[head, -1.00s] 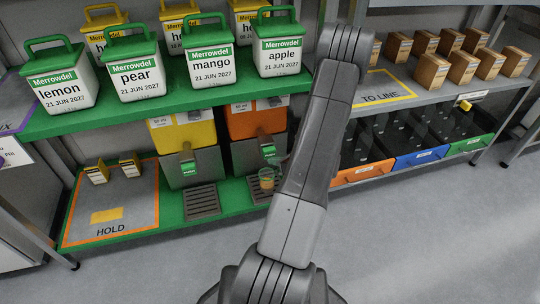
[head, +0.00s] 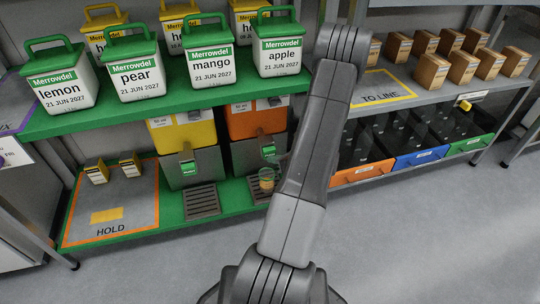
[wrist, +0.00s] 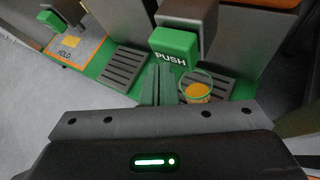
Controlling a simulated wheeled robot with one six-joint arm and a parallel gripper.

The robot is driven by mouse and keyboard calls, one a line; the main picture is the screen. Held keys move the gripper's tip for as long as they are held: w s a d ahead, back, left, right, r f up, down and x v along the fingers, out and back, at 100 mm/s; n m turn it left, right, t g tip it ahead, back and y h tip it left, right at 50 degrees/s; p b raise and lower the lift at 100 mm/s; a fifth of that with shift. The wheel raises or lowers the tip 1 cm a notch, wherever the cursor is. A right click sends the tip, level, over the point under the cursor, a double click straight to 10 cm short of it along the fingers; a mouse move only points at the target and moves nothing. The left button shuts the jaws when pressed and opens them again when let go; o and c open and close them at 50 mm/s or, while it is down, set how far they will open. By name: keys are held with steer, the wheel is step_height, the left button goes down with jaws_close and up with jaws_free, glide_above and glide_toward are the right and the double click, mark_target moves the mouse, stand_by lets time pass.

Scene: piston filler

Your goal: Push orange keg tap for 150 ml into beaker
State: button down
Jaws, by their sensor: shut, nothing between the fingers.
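The orange keg (head: 257,122) stands on the lower green shelf, with its green tap (head: 268,150) on the grey front below. In the wrist view the tap (wrist: 174,43) reads PUSH. The clear beaker (head: 266,181) stands under this tap and holds some orange liquid; it also shows in the wrist view (wrist: 196,90). My gripper (wrist: 158,70) is shut and empty, its fingertips close to the lower front edge of the tap, left of the beaker. I cannot tell whether they touch the tap. My arm hides most of the gripper in the head view.
A yellow keg (head: 183,130) with its own green tap (head: 188,168) stands to the left. Drip grates (head: 202,202) lie below the taps. The HOLD mat (head: 112,213) is further left. Labelled tubs (head: 206,65) fill the shelf above. Bins (head: 361,172) stand to the right.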

steer(key=shift+w+a, duration=0.2)
steer(key=shift+w, duration=0.45)
stand_by(0.7)
stand_by(0.3)
steer(key=shift+s+d, duration=0.2)
steer(key=shift+s, duration=0.35)
steer(key=shift+s+d, duration=0.15)
steer(key=shift+s, duration=0.35)
steer(key=shift+s+d+b, duration=0.15)
steer(key=shift+s+d, duration=0.1)
steer(key=shift+s, duration=0.55)
steer(key=shift+s+d+b, duration=0.2)
steer(key=shift+s+d, duration=0.05)
steer(key=shift+s, duration=0.55)
steer(key=shift+s+d+b, duration=0.15)
steer(key=shift+s+d, duration=0.1)
steer(key=shift+s, duration=0.55)
steer(key=s, duration=0.2)
steer(key=s+d, duration=0.1)
steer(key=shift+s+d+f, duration=0.1)
steer(key=shift+s, duration=0.25)
steer(key=shift+w, duration=0.15)
